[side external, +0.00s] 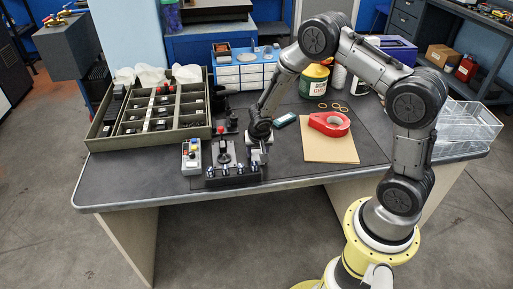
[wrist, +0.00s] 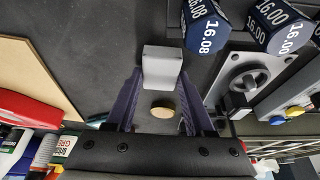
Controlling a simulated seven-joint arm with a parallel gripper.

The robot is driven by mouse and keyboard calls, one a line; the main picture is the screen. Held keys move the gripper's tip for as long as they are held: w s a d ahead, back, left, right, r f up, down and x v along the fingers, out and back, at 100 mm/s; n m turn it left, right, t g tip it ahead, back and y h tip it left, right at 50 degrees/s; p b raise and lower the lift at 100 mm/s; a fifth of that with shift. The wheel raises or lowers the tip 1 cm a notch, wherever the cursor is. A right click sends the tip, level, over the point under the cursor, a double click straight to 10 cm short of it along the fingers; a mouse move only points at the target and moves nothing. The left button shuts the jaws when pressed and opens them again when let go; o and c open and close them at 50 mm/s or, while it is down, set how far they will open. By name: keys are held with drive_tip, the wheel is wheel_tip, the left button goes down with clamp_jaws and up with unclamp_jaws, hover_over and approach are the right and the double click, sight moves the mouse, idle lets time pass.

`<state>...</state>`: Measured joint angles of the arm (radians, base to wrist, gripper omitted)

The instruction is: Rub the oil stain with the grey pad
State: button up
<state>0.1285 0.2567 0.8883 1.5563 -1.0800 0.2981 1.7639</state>
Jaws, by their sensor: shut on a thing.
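My gripper (wrist: 161,80) is shut on the light grey pad (wrist: 162,66), a small block held between the two dark fingertips over the dark bench top. In the side view my gripper (side external: 257,149) points down just behind the rack at the front of the bench, and the pad is small there. I cannot tell whether the pad touches the surface. A tan-brown oval patch (wrist: 163,108) shows between the fingers in the wrist view; it may be the oil stain. I cannot make out the stain in the side view.
Red tape (side external: 329,123) lies on a tan board (side external: 330,149) at right. A compartment tray (side external: 103,128) fills the left.

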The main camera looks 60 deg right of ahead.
drive_tip(key=shift+s+a, duration=0.5)
drive_tip(key=shift+w, duration=0.25)
drive_tip(key=shift+w+d, duration=2.55)
drive_tip(key=shift+s+a, duration=2.7)
drive_tip(key=shift+r, duration=4.1)
drive_tip(key=shift+d, duration=0.1)
